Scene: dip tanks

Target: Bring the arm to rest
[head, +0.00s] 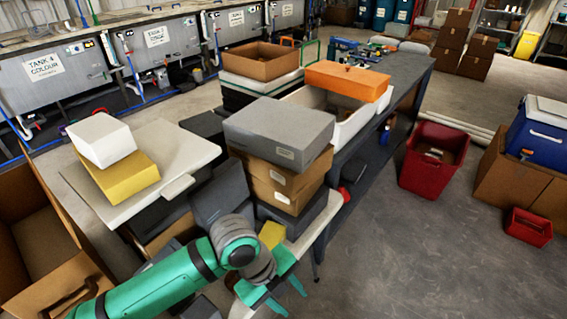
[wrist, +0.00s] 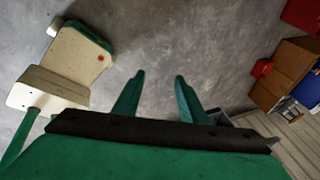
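My green arm reaches in from the lower left of the head view. My gripper (head: 285,298) is at the bottom middle, in front of the stacked boxes and beside the near end of the dark bench. In the wrist view my gripper (wrist: 160,95) shows two green fingers standing apart, with only grey floor seen between them. It is open and holds nothing.
A grey box (head: 280,128) tops a stack of brown boxes close behind my gripper. A white box (head: 101,139) and a yellow box (head: 125,178) sit on a pale lid at left. A red bin (head: 432,160) stands right. Floor between is clear.

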